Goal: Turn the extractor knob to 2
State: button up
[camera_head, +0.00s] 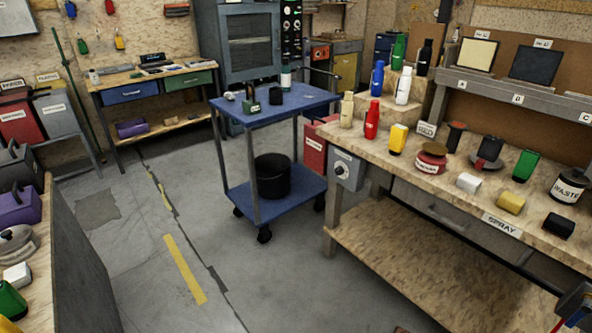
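My gripper is not clearly seen in this view. A grey part with blue and red pieces (574,308) is cut off at the lower right corner; I cannot tell what it is.
A blue wheeled cart (268,113) with a black bucket (272,176) stands just left of the box. The workbench (405,160) holds bottles, tins and blocks. Another bench (60,245) edges the lower left. Grey floor (175,225) between them is clear.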

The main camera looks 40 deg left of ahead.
aim_at(339, 171)
jog(key=u, duration=1.1)
